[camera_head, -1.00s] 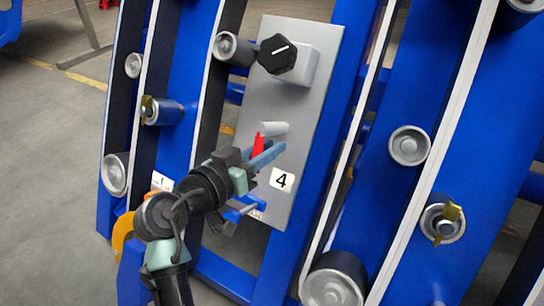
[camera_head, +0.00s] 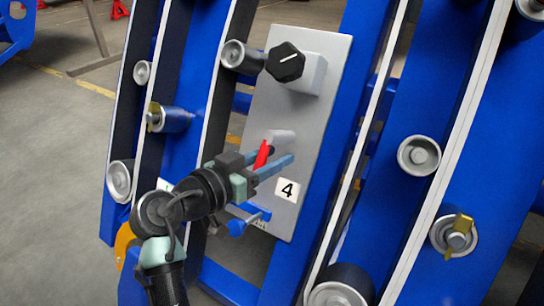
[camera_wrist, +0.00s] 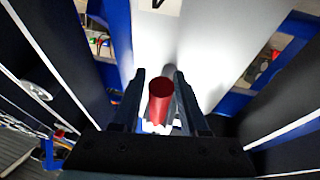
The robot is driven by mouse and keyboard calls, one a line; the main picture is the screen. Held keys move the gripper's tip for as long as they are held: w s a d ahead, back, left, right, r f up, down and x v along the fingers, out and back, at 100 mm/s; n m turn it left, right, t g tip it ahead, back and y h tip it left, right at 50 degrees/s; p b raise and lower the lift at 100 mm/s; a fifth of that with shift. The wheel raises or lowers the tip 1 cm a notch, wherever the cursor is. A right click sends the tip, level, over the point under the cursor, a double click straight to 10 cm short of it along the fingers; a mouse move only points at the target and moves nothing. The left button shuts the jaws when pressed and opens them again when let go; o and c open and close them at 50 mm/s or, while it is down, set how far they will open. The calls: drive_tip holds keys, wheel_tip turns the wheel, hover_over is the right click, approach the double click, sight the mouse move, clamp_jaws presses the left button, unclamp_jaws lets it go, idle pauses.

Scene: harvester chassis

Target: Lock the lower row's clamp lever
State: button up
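A red lever handle (camera_head: 262,155) sticks out from a light grey round hub (camera_head: 277,139) on the grey panel (camera_head: 300,110), above the label 4. My gripper (camera_head: 280,163) is at this lever, its fingers pointing at the panel. In the wrist view the red handle (camera_wrist: 160,98) stands end-on between my two dark fingers (camera_wrist: 160,90), with a gap on each side. The fingers are open around it, not closed on it. Part of the lever and its hub is hidden behind the fingers in the head view.
A black knob (camera_head: 285,62) with a white line is above on the same panel. A blue handle (camera_head: 248,214) is low on the panel. Blue frame beams (camera_head: 355,130), rollers (camera_head: 419,155) and brass-coloured tabs (camera_head: 459,234) stand on either side. Open floor (camera_head: 55,160) is at the left.

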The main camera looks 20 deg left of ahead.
drive_tip(key=shift+o, duration=0.3)
drive_tip(key=shift+s+r, duration=0.1)
drive_tip(key=p+v, duration=0.6)
drive_tip(key=v, duration=0.6)
drive_tip(key=shift+s, duration=0.4)
drive_tip(key=shift+a, duration=0.15)
